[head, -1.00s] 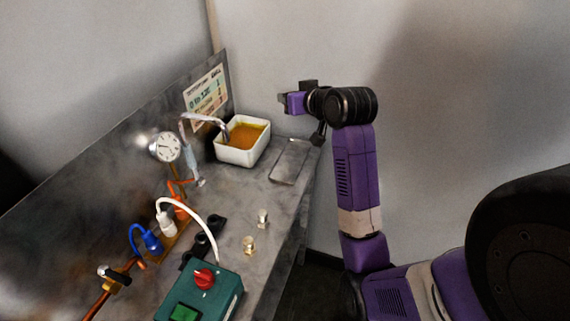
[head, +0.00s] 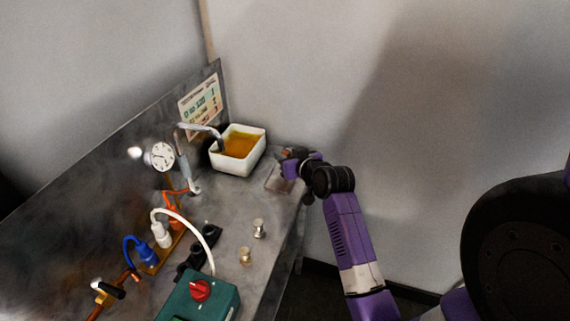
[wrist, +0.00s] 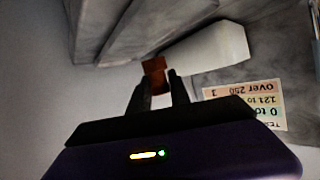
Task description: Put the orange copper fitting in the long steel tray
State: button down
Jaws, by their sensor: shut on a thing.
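The orange copper fitting (wrist: 154,67) is held between the fingertips of my gripper (wrist: 160,82) in the wrist view. In the head view my gripper (head: 287,155) is at the far end of the bench, over the long steel tray (head: 275,184). A small orange patch shows at its tips there. The tray is a shallow grey plate lying on the bench, and my gripper and wrist hide part of it. I cannot tell how high the fitting is above the tray.
A white container (head: 237,165) of amber liquid stands just left of the tray, with a bent metal pipe over it. Two small brass fittings (head: 259,228) stand nearer on the bench. A green box with a red knob (head: 201,290) is in front. A wall rises behind.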

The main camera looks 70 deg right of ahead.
jog(key=shift+f, duration=1.6)
jog(key=shift+f, duration=0.1)
jog(key=c, duration=1.2)
grip_release()
jog(key=shift+r, duration=0.2)
jog(key=v, duration=1.2)
jog(key=shift+b, duration=0.45)
